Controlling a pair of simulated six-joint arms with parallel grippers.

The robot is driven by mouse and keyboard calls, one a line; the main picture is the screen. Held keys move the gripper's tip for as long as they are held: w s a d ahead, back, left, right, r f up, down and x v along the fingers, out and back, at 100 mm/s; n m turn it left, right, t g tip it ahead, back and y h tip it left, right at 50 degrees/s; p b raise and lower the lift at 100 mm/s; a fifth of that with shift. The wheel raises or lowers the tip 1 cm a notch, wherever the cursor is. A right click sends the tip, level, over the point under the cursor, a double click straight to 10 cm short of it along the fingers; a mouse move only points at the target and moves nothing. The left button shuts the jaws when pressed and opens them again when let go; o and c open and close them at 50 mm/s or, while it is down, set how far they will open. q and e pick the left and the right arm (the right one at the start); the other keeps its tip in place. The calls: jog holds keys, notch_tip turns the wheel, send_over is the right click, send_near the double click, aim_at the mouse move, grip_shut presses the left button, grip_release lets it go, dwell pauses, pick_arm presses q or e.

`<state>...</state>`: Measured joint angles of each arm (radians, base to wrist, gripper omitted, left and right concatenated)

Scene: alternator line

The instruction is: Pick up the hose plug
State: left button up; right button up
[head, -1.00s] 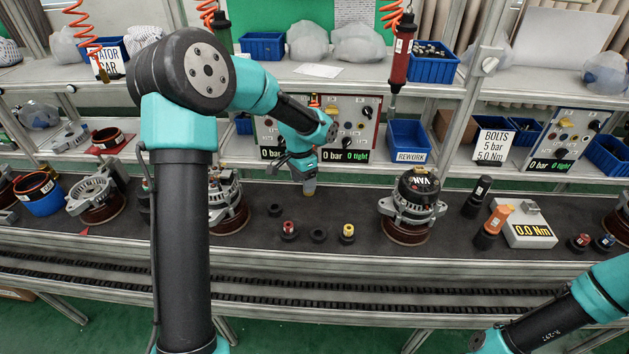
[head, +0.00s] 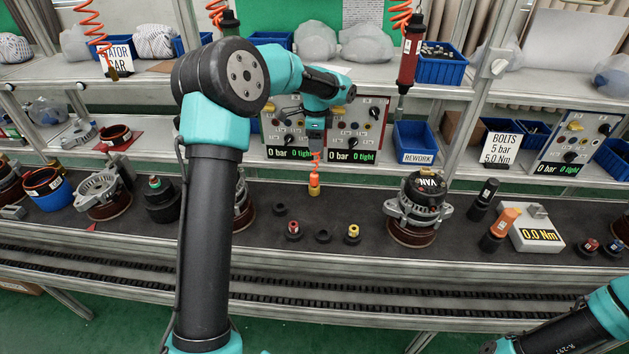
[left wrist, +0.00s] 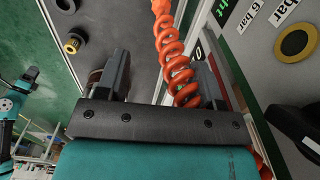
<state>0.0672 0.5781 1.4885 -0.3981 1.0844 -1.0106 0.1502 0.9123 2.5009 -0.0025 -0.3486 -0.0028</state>
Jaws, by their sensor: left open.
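The hose plug (head: 314,190) is a yellow-orange end piece on an orange coiled hose (head: 315,168). It hangs above the dark belt, in front of the pressure panels, and I cannot tell whether it touches anything. My left gripper (head: 315,142) is over the plug, with the coil showing below it. In the left wrist view the coil (left wrist: 175,60) runs between the two spread black fingers, and the plug itself does not show. The left gripper is open and holds nothing.
Red (head: 293,228) and yellow (head: 353,232) caps on black bases stand on the belt near black rings. An alternator (head: 418,208) stands right of them, another is partly behind my left arm. Pressure panels (head: 358,128) and a blue rework bin (head: 413,146) are behind.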

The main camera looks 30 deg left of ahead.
aim_at(316, 173)
pick_arm(q)
notch_tip(316, 173, down, 12)
jog(key=shift+r, duration=0.25)
dwell(0.3)
jog(key=shift+a+f, duration=0.1)
jog(key=shift+f, duration=2.5)
jog(key=c, duration=0.9)
jog(key=shift+r, duration=0.15)
